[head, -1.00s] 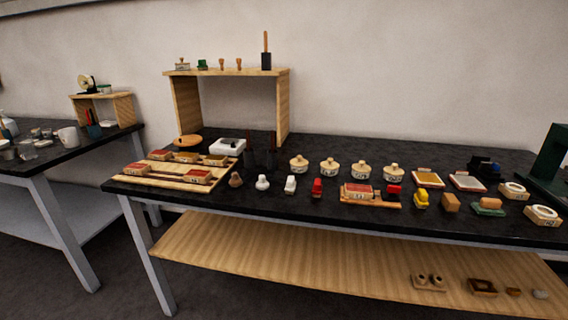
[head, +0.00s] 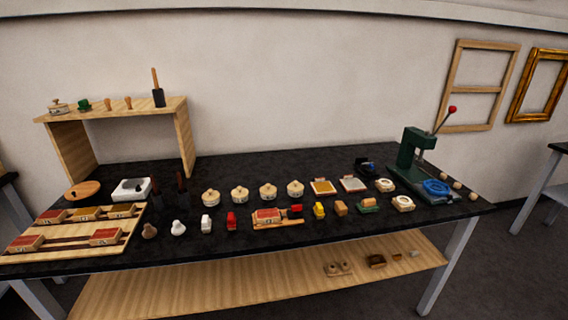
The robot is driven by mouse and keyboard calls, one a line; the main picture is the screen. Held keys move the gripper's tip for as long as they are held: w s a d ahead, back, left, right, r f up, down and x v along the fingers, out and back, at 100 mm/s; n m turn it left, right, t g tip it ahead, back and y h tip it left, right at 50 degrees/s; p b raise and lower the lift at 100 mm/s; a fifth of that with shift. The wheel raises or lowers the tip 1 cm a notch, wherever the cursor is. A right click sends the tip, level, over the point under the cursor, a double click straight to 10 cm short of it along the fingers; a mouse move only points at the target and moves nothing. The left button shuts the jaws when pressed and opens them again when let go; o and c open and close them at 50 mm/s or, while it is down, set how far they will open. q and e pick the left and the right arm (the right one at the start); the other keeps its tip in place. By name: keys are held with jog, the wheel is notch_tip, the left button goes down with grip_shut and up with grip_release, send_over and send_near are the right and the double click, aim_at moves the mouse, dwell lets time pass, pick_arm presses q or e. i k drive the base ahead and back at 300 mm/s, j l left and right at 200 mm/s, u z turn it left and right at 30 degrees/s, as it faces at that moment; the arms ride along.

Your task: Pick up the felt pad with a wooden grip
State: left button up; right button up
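Neither of my grippers is in view.
Several lidded cream pots (head: 239,195) stand mid-table. A green press (head: 417,158) with a red-knobbed lever stands at the right end. Wooden trays (head: 75,229) fill the left end. A lower wooden shelf (head: 250,285) runs beneath. The table's back strip is mostly clear.

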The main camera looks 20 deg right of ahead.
aim_at(368, 205)
jog(key=z, duration=1.4)
